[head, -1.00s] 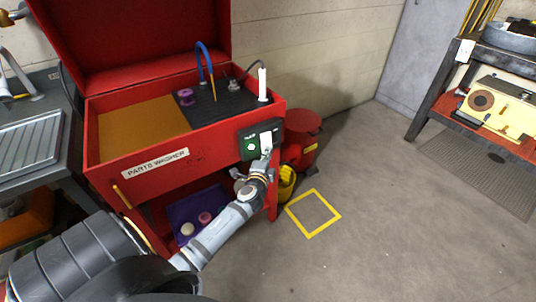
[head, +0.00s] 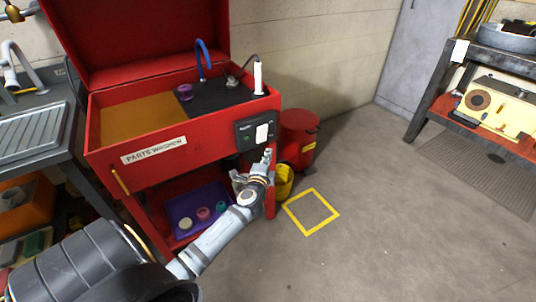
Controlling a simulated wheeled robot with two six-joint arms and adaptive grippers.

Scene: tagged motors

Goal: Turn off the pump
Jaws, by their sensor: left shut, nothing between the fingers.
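The red parts washer (head: 215,140) stands at the left with its lid raised. Its black control box (head: 242,131) is on the front right corner, with a white plate or tag (head: 262,132) on it. The box's small indicator (head: 246,138) looks dark. A blue hose (head: 202,58) arches over the basin. My left gripper (head: 267,155) is shut and empty, just below the control box and apart from the white plate as far as I can tell. My right gripper is not in view.
A red can (head: 299,140) and a yellow bucket (head: 284,181) stand right of the washer. A purple tray (head: 180,207) with small parts lies on the lower shelf. A yellow floor square (head: 312,232) is empty.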

